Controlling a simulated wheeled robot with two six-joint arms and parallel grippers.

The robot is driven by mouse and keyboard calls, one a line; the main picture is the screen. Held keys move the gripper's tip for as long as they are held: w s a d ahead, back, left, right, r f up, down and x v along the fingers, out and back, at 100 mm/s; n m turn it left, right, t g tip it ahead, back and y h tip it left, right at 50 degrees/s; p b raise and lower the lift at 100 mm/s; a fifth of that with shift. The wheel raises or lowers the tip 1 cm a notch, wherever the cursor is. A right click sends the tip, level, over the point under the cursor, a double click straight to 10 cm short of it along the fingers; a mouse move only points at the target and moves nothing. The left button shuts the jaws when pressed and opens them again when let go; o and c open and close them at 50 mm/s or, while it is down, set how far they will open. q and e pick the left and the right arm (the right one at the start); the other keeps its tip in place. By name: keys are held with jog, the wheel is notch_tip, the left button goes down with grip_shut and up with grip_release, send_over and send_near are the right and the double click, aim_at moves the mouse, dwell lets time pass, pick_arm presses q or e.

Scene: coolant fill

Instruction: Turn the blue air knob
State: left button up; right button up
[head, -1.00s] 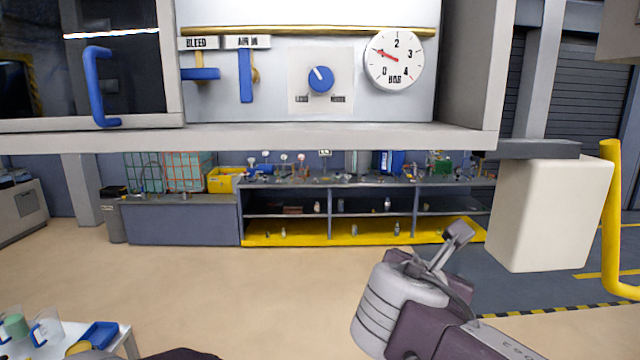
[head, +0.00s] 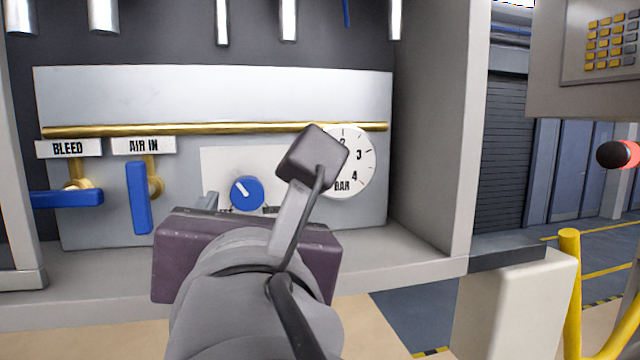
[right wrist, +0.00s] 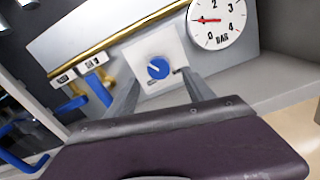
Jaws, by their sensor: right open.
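The blue air knob (head: 246,192) sits on a white plate (head: 222,160) on the grey panel, its white mark pointing up and left. In the right wrist view the blue knob (right wrist: 158,68) shows between and beyond the two fingers of my right gripper (right wrist: 157,80). These fingers are open and empty, and look short of the knob. In the head view the right gripper (head: 238,208) is just in front of the knob plate, mostly hidden by its own purple body. The gauge (right wrist: 216,20) has its red needle near 1. My left gripper is not in view.
Left of the knob are the blue AIR IN lever (head: 140,198), hanging down, and the blue BLEED lever (head: 66,198), lying level. A brass pipe (head: 230,129) runs above them. The cabinet's side wall (head: 430,130) stands at right and its ledge (head: 410,268) runs below.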

aim_at(247, 197)
jog(key=shift+w+a+r+p, duration=0.1)
jog(key=shift+w+r+p, duration=0.4)
jog(key=shift+p, duration=0.4)
jog(key=x, duration=0.2)
jog(key=p+x, duration=0.1)
jog(key=x, duration=0.2)
jog(key=f+x, duration=0.1)
jog(key=x, duration=0.1)
jog(key=shift+w+a+f, duration=0.15)
jog(key=shift+w+a, duration=0.15)
jog(key=shift+a, duration=0.15)
jog(key=shift+d+v, duration=0.2)
jog(key=shift+v, duration=0.85)
jog(key=shift+w+a, duration=0.1)
jog(key=shift+w, duration=0.3)
jog(key=c, duration=0.8)
grip_shut()
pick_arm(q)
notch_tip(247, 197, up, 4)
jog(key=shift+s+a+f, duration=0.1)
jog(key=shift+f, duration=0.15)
